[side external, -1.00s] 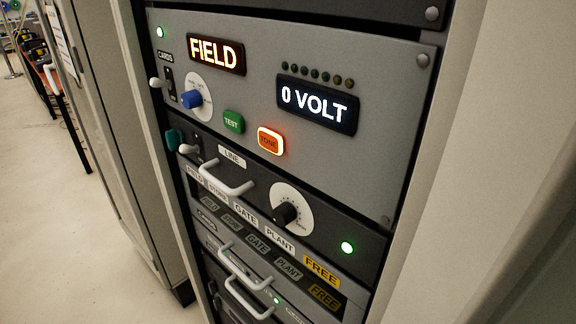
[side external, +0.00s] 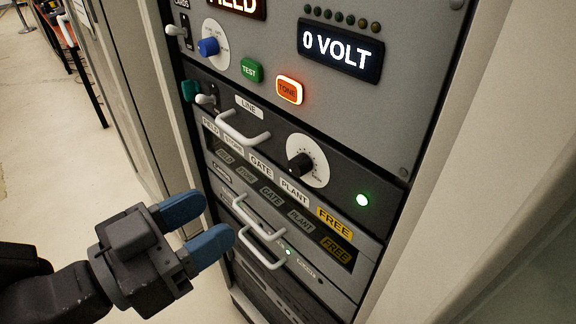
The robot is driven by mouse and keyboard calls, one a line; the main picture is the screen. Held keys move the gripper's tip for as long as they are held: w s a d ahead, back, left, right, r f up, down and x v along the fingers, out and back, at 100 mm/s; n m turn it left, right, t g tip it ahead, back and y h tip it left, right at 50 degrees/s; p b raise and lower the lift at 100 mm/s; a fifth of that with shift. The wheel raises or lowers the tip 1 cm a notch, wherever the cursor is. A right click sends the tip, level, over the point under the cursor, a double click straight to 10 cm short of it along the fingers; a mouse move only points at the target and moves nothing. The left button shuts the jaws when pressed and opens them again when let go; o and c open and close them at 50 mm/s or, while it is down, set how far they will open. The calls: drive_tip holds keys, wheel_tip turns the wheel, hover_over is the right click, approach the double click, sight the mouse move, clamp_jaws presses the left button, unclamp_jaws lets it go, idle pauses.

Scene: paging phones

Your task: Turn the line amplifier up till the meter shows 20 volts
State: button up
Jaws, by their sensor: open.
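The line amplifier (side external: 335,187) is a dark rack panel with a LINE label, a white handle and a lit green lamp (side external: 362,200). Its black knob (side external: 300,164) sits on a white round dial (side external: 318,160). The meter (side external: 341,50) above it reads 0 VOLT in white. My gripper (side external: 208,226) has blue fingertips and is open and empty. It is at the lower left, in front of the rack, below and left of the knob and apart from it.
An orange TONE button (side external: 289,90) is lit above the amplifier, beside a green TEST button (side external: 251,70) and a blue selector knob (side external: 208,46). White handles (side external: 262,247) stick out of lower panels near my gripper. Open floor lies left.

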sight(295, 169)
drive_tip(key=x, duration=1.3)
drive_tip(key=shift+w, duration=0.15)
drive_tip(key=c, duration=0.9)
drive_tip(key=shift+m, duration=0.4)
drive_tip(key=m, duration=0.4)
drive_tip(key=shift+m, duration=0.3)
drive_tip(key=m, duration=0.6)
drive_tip(key=shift+d, duration=0.1)
